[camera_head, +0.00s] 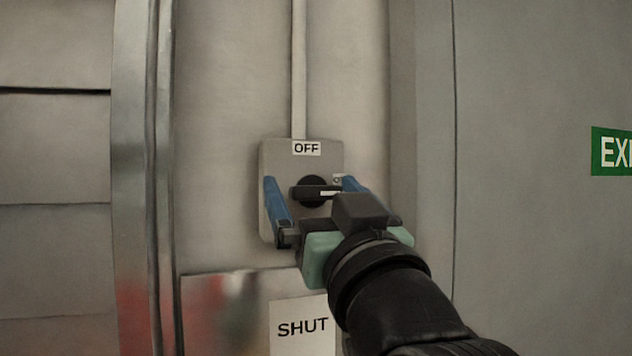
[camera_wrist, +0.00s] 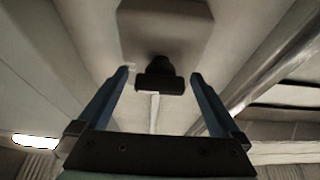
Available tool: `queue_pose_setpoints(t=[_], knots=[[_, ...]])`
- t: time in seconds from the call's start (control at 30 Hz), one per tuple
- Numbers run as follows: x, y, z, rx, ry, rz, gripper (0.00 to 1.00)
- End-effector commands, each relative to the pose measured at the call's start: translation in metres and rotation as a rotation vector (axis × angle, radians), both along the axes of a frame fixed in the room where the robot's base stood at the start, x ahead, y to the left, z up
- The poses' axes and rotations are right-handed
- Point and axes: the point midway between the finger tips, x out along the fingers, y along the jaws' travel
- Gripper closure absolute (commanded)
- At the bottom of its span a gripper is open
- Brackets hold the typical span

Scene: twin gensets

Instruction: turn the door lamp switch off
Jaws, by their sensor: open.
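The lamp switch is a grey box (camera_head: 290,164) on the wall, with an "OFF" label (camera_head: 306,148) at its top. Its black rotary knob (camera_head: 314,183) has its bar lying about level, with a white mark toward the right end. A small label by the right finger is mostly hidden. My gripper (camera_head: 308,182) is open, with one blue finger on each side of the knob. In the wrist view, the knob (camera_wrist: 158,81) sits between the fingertips of my gripper (camera_wrist: 159,74), with gaps on both sides. I cannot tell how far the tips are from the box face.
A conduit (camera_head: 299,70) runs up from the box. A "SHUT" sign (camera_head: 302,327) is below, on a shiny metal plate (camera_head: 225,310). A green exit sign (camera_head: 612,152) is at the right. A metal post (camera_head: 134,180) stands at the left.

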Motion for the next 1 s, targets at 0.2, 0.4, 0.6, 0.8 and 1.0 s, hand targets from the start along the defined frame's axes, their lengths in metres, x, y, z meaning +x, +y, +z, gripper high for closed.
queue_pose_setpoints(t=[0.2,0.4,0.6,0.8,1.0], knots=[[-0.0001,0.0002,-0.0002,0.000,0.000,0.000,0.04],[-0.0001,0.0001,-0.0003,0.001,0.000,0.000,0.40],[-0.0002,0.0000,-0.0003,0.001,0.000,0.000,0.76],[-0.0002,-0.0002,-0.0007,-0.004,-0.001,0.000,0.86],[0.0000,-0.0011,-0.0020,-0.051,-0.017,-0.001,0.86]])
